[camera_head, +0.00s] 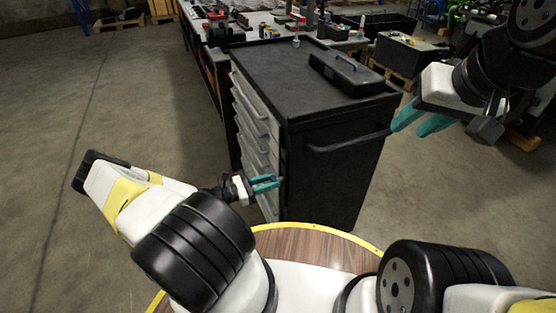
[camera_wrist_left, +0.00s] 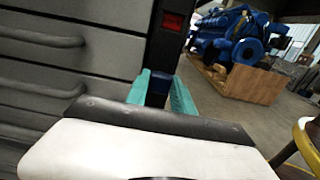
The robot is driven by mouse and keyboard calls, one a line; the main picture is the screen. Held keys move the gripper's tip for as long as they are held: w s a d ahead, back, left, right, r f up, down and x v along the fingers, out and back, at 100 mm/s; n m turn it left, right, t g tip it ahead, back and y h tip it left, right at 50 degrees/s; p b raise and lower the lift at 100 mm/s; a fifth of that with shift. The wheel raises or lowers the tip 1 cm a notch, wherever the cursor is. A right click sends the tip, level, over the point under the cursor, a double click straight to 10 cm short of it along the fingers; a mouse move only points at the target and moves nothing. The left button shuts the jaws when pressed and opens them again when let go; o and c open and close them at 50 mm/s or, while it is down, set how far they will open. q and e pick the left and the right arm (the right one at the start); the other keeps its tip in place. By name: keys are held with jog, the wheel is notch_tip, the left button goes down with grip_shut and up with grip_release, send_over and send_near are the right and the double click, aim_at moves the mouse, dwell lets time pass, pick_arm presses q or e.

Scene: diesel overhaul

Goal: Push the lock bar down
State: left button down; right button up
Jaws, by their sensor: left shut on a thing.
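The lock bar (camera_wrist_left: 168,48) is a dark upright strip along the edge of the grey drawer fronts of the tool cabinet (camera_head: 340,165), with a small red mark near its top in the left wrist view. My left gripper (camera_head: 279,181) is at the cabinet's near front corner; its teal fingers (camera_wrist_left: 158,92) are shut on a dark blue piece at the bar. Whether that piece is part of the bar is hard to tell. My right gripper (camera_head: 408,128) is in the air right of the cabinet, its teal fingers apart and empty.
A black case (camera_head: 346,74) lies on the cabinet top. Behind stands a workbench (camera_head: 260,45) with tools and small parts. A blue engine (camera_wrist_left: 232,38) sits on a wooden pallet (camera_wrist_left: 245,82) in the left wrist view. The floor left of the cabinet is clear.

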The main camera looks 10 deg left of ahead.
pick_arm(q)
jog(key=shift+a+f, duration=0.1)
jog(key=shift+f, duration=0.15)
jog(key=c, duration=1.1)
grip_release()
jog(key=v, duration=0.7)
jog(key=shift+s+a+r, duration=0.1)
jog(key=shift+s+a, duration=0.15)
jog(key=shift+a, duration=0.05)
jog(key=shift+r, duration=0.1)
